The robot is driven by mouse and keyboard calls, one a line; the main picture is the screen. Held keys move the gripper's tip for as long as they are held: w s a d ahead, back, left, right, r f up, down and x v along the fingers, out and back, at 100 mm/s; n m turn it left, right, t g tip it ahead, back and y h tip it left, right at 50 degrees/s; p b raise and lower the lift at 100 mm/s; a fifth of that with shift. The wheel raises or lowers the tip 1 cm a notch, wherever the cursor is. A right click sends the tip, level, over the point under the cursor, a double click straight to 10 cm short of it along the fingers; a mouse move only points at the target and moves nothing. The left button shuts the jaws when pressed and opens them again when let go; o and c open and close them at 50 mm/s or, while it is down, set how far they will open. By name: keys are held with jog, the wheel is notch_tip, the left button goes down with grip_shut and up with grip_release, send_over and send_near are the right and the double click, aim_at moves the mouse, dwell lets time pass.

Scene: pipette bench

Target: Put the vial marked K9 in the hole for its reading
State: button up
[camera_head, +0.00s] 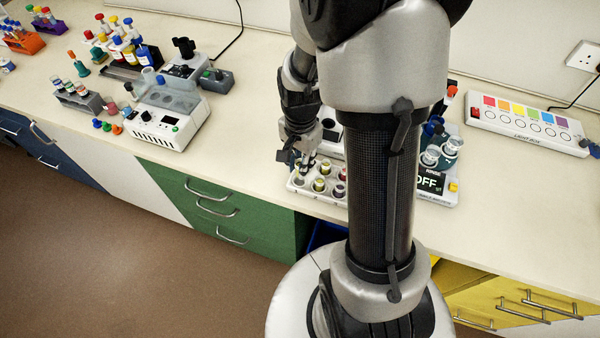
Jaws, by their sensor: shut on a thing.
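My gripper (306,166) points down over the left part of a white vial block (297,190) near the bench's front edge. It is shut on a small vial, which is mostly hidden by the fingers; whether it stands in the block or just above it, I cannot tell. Several vials with dark or yellowish contents (320,185) stand in the block to the right of the fingers. No K9 mark is readable. A white light box (545,142) at the right has a row of coloured squares with round spots below them. My arm hides the block's right side.
A device with a display reading OFF (429,182) stands just right of my arm. At left are a white instrument (168,135), a grey vial rack (80,102) and a rack of capped tubes (120,70). The bench between the white instrument and the block is clear.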

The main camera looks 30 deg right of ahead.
jog(key=shift+f+b, duration=0.6)
jog(key=shift+f, duration=1.45)
jog(key=shift+f, duration=0.3)
jog(key=o, duration=0.4)
jog(key=shift+b, duration=0.3)
jog(key=shift+o, duration=1)
